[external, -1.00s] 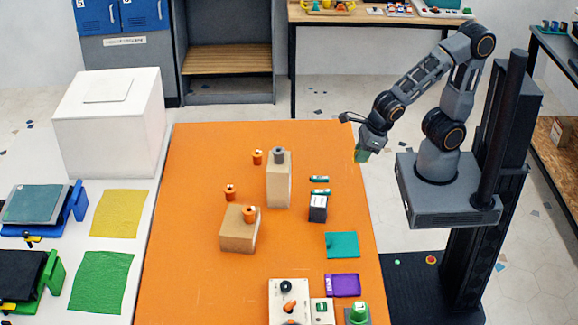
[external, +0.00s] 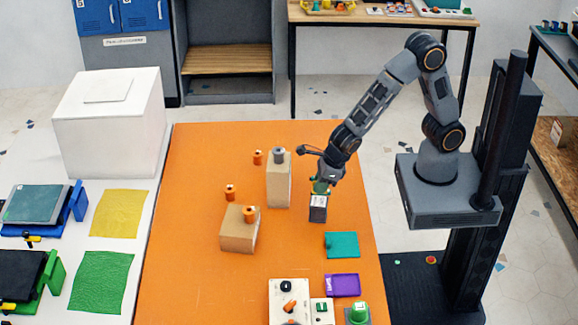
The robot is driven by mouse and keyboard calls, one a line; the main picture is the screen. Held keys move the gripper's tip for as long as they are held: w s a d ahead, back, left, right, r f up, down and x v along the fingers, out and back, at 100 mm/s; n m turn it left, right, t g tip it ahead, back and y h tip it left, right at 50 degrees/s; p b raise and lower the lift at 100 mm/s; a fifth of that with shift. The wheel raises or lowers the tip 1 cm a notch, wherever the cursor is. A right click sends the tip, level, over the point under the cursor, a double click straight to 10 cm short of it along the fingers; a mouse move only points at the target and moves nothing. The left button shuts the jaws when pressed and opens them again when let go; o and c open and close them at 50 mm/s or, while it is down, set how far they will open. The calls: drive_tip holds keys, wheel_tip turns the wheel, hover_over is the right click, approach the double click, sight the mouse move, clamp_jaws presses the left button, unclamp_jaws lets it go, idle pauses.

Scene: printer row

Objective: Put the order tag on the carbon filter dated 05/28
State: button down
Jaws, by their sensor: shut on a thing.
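My gripper (external: 322,184) is over the right part of the orange table, just above a small dark box with a pale top (external: 318,208). It is shut on a small greenish thing, largely hidden by the fingers; it may be the order tag. I cannot tell if it touches the box. Small orange cylinders stand on the table (external: 258,157) (external: 230,192) and on a low cardboard box (external: 249,213). A grey cylinder (external: 279,155) tops a tall cardboard box (external: 279,185). No date is readable, so I cannot tell which thing is the 05/28 carbon filter.
A teal square (external: 342,245), a purple tray (external: 343,285) and a control panel with knobs (external: 289,301) lie toward the front of the orange table (external: 190,260). The tall box stands close left of my gripper. The table's left side is clear.

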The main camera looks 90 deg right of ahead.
drive_tip(key=shift+w+f+b, duration=0.15)
drive_tip(key=shift+f+b, duration=0.45)
drive_tip(key=shift+f, duration=1.05)
drive_tip(key=shift+f, duration=0.2)
drive_tip(key=c, duration=1)
unclamp_jaws()
drive_tip(key=shift+c, duration=0.2)
